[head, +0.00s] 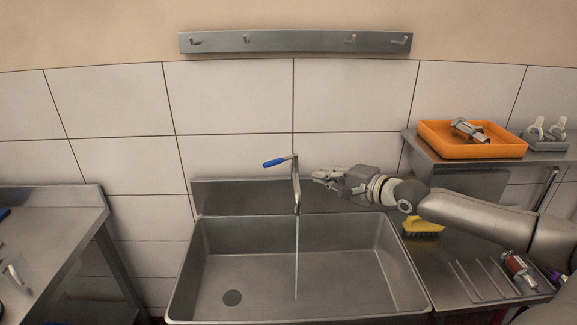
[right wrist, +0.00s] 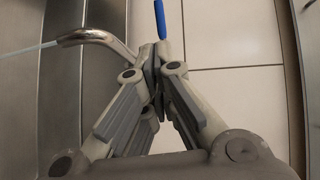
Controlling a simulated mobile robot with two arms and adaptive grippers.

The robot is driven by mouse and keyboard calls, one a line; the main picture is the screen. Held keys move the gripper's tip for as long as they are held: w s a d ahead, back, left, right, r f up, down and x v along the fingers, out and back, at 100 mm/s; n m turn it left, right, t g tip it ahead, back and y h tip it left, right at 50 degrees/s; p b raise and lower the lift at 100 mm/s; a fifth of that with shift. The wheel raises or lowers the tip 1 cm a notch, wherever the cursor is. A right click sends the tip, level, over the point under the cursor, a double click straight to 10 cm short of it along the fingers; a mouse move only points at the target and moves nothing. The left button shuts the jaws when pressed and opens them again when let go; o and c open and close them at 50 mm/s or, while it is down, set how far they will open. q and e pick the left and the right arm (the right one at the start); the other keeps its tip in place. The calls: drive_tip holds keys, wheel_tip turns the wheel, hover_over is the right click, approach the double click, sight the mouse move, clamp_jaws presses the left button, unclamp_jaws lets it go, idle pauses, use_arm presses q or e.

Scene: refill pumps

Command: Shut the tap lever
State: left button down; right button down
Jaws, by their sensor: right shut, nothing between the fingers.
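The tap (head: 296,182) stands at the back of the steel sink, and a thin stream of water runs from its spout into the basin. Its lever has a blue handle (head: 273,163) that points left in the head view. In the right wrist view the blue handle (right wrist: 160,18) shows just beyond my fingertips and the curved spout (right wrist: 98,38) is at the left. My right gripper (head: 318,177) is shut and empty, just right of the tap; I cannot tell whether it touches the tap. My left gripper is not in view.
The sink (head: 300,268) is open and empty apart from the water. At the right are a shelf with an orange tray (head: 468,151), a yellow brush (head: 423,224) and a drying rack (head: 485,280). A hook rail (head: 295,42) is on the wall. A steel table (head: 50,225) stands left.

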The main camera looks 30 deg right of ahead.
drive_tip(key=shift+w+b, duration=1.05)
drive_tip(key=shift+b, duration=0.1)
approach(280, 163)
drive_tip(key=shift+w, duration=0.6)
drive_tip(key=p+x, duration=0.1)
drive_tip(key=x, duration=0.2)
drive_tip(key=shift+w+a+p, duration=0.25)
drive_tip(key=shift+p, duration=0.15)
drive_tip(key=shift+x, duration=0.75)
